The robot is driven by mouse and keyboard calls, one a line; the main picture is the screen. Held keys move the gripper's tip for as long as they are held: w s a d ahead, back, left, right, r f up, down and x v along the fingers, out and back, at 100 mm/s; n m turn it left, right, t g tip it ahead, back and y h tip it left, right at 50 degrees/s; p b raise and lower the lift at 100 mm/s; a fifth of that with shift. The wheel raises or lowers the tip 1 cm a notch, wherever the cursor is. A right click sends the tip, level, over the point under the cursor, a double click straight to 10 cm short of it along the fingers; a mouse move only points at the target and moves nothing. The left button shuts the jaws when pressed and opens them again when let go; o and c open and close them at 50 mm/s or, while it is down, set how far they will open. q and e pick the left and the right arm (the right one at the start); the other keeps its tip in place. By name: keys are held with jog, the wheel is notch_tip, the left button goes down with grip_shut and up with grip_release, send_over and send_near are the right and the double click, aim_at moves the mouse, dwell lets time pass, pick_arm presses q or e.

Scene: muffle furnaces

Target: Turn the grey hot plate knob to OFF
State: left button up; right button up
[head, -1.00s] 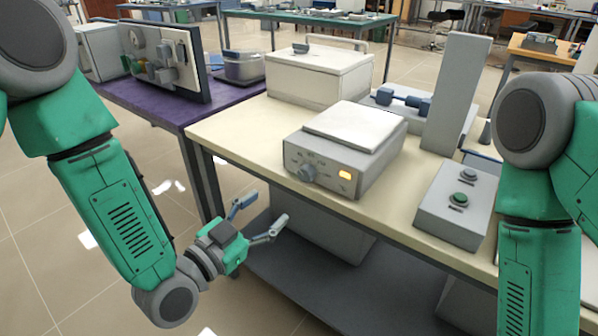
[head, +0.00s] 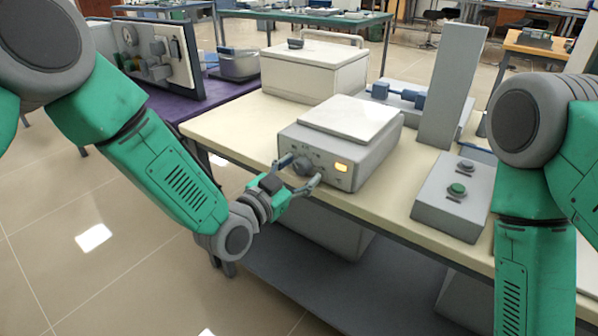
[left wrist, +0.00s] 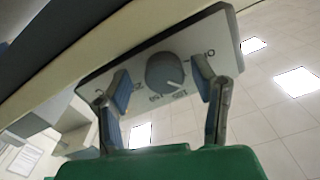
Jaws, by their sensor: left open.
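The hot plate (head: 372,150) is a grey box with a white top plate and a lit amber window on its front panel. Its round grey knob (head: 303,166) is on the left of that panel. My left gripper (head: 300,170) is open in front of the panel, one finger on each side of the knob. In the left wrist view its fingers (left wrist: 164,88) stand apart, with gaps between them and the knob. My right gripper is out of view.
The hot plate stands near the front edge of the cream table (head: 235,125). A grey box with a green button (head: 457,189) is to its right. A white lidded box (head: 315,72) stands behind it, and a tall grey column (head: 452,90) is at the back right.

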pick_arm(q)
jog(key=shift+a, duration=0.3)
jog(key=c, duration=1.1)
jog(key=shift+n, duration=0.3)
jog(key=n+p, duration=0.1)
jog(key=n, duration=0.2)
jog(key=shift+d+n+p, duration=0.1)
jog(key=shift+n+p, duration=0.3)
jog(key=shift+n, duration=1.9)
jog(key=o, duration=1.1)
